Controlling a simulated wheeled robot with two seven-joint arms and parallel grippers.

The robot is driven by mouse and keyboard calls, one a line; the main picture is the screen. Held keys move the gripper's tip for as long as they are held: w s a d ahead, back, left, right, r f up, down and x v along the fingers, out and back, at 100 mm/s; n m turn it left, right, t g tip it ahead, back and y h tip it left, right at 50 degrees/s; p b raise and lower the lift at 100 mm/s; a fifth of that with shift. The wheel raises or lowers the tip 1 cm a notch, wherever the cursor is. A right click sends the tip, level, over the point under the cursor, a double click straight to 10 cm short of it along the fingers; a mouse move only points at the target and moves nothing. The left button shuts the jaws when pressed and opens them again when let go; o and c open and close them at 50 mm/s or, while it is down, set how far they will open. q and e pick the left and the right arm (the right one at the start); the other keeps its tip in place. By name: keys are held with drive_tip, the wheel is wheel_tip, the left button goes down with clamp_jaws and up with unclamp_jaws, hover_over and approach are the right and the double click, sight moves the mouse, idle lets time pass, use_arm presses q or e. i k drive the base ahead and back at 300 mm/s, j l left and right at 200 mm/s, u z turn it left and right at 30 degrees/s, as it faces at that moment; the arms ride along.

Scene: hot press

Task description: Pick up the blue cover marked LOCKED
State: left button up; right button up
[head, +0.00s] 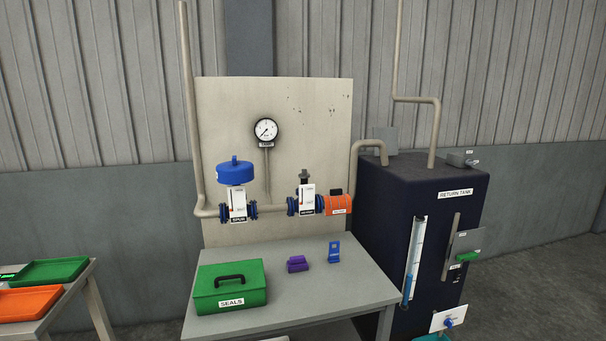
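A small upright blue piece (334,252) stands on the grey table (345,290), toward its back right. It has a slot or hole near its top and a faint mark that is too small to read. A larger blue round cap (235,173) sits on top of the left valve (238,203) on the pipe; no LOCKED mark is legible on it. I cannot tell from lettering which blue thing is the cover marked LOCKED. Neither of my grippers is in view.
A green SEALS box (230,286) and a purple block (297,264) are on the table. Behind are a panel with gauge (265,130), right valve (306,199) and orange fitting (338,205). The dark return tank (385,215) stands right. Trays (55,270) lie left.

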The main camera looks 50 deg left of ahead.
sight(234, 172)
drive_tip(key=u, duration=2.05)
